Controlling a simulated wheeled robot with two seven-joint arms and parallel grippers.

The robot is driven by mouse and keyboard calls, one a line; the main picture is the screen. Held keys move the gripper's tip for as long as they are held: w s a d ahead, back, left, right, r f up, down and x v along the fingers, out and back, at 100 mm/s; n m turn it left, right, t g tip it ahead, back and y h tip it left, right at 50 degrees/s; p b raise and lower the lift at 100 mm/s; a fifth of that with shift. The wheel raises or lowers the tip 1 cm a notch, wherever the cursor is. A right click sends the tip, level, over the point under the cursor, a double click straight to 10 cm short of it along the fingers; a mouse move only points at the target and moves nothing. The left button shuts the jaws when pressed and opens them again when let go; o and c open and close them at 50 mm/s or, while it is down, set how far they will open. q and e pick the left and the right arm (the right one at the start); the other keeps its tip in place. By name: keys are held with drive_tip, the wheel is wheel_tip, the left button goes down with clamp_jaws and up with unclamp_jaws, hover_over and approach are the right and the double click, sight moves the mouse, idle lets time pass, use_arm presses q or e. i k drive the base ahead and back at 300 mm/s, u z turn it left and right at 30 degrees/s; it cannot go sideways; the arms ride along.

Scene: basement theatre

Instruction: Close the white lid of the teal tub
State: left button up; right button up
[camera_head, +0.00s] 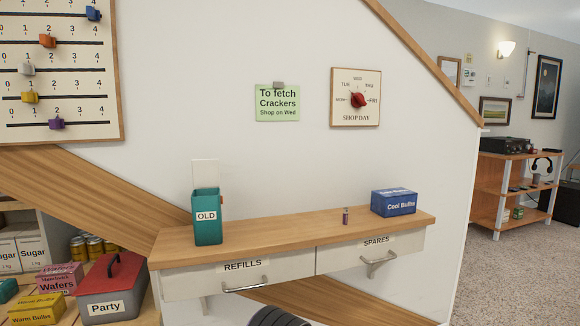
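The teal tub (208,234) with an "OLD" label stands upright near the left end of the wooden shelf top. Its white lid (205,172) stands raised behind the tub, close to the wall, so the tub is open at the top. The tub's inside is mostly hidden.
The shelf (275,237) has two drawers, "REFILLS" (240,281) and "SPARES" (372,252), with protruding handles. The shelf between tub and purple item is clear.

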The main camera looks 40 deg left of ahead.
sight(205, 172)
drive_tip(key=z, duration=0.2)
drive_tip(key=i, duration=0.8)
drive_tip(key=u, duration=2.05)
